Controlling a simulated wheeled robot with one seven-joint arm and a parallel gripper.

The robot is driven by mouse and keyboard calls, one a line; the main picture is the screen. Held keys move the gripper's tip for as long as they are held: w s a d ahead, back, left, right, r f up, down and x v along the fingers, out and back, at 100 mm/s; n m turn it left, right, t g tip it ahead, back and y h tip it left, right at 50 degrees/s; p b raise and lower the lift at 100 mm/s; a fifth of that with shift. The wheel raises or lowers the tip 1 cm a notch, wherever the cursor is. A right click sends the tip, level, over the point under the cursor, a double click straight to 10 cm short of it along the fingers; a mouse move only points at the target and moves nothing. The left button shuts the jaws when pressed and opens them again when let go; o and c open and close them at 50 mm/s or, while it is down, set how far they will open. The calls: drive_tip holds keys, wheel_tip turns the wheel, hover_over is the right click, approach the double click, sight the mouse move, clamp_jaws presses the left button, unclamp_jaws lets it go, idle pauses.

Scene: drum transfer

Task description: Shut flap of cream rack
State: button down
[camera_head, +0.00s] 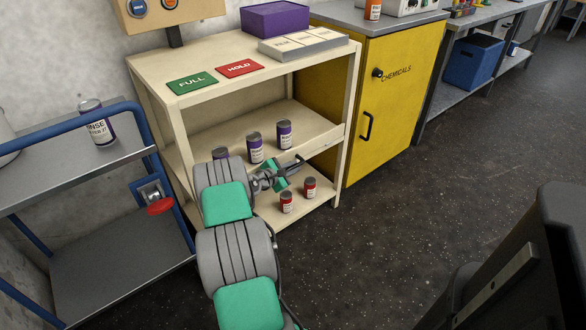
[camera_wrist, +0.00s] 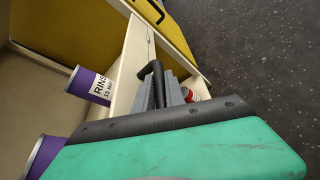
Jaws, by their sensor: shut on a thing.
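The cream rack (camera_head: 350,70) stands in the middle of the head view. A cream strip (camera_head: 322,142), apparently its flap, runs along the front of the middle shelf. The flap also shows in the wrist view (camera_wrist: 131,62), beside the purple cans. My gripper (camera_head: 284,173) is at the front of this shelf, shut on the flap's dark bar handle (camera_head: 296,162). In the wrist view the black handle (camera_wrist: 152,72) sticks out between my grey fingers (camera_wrist: 160,92). My arm hides the flap's left part, and I cannot tell its exact angle.
Purple cans (camera_head: 284,134) stand on the middle shelf behind the flap. Two red cans (camera_head: 310,188) stand on the lower shelf, close to my gripper. A yellow cabinet (camera_head: 400,100) adjoins the rack on the right. A blue-framed cart (camera_head: 75,160) stands left. The floor in front is clear.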

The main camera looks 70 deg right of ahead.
sight(289, 168)
drive_tip(key=shift+w+d+r, duration=0.1)
drive_tip(key=shift+w+r, duration=0.05)
drive_tip(key=c, duration=1.4)
unclamp_jaws()
drive_tip(key=p+v, duration=0.2)
drive_tip(key=v, duration=0.5)
drive_tip(key=shift+w+a, duration=0.1)
drive_tip(key=shift+a, duration=0.35)
